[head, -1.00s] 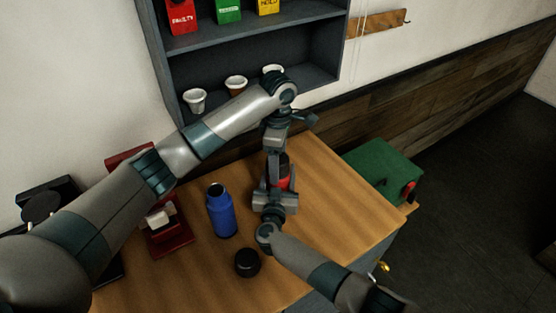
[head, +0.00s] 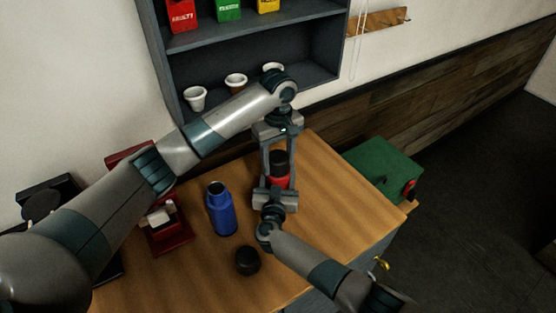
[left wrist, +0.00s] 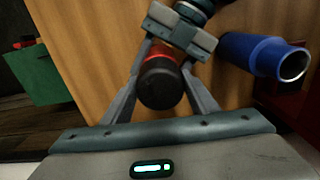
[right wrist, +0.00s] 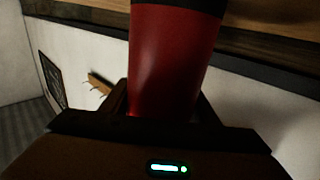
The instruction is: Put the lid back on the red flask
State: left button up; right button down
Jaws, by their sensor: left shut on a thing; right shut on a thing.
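The red flask (head: 279,183) stands upright above the wooden table, held by my right gripper (head: 275,190), which is shut on its body. The red body also fills the right wrist view (right wrist: 172,60). A black lid (head: 279,158) sits at the top of the red flask, in line with it. My left gripper (head: 278,160) comes from above and is shut on the lid, one finger on each side. In the left wrist view the lid (left wrist: 160,88) shows end-on between the fingers, with the red body (left wrist: 162,52) behind. Whether it is fully seated I cannot tell.
An open blue flask (head: 221,211) stands to the left, with a loose black lid (head: 247,262) in front of it. A red device (head: 170,228) stands farther left. A green box (head: 383,170) is at the right edge.

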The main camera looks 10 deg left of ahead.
pick_arm(q)
jog(key=m, duration=0.7)
jog(key=shift+w+m, duration=0.1)
jog(key=shift+m, duration=0.2)
jog(key=m, duration=0.6)
jog(key=shift+a, duration=0.1)
jog(key=m, duration=0.4)
jog(key=shift+m, duration=0.3)
jog(key=m, duration=1.6)
jog(key=shift+m, duration=0.3)
jog(key=m, duration=1.9)
jog(key=shift+f, duration=0.1)
jog(key=o, duration=1.1)
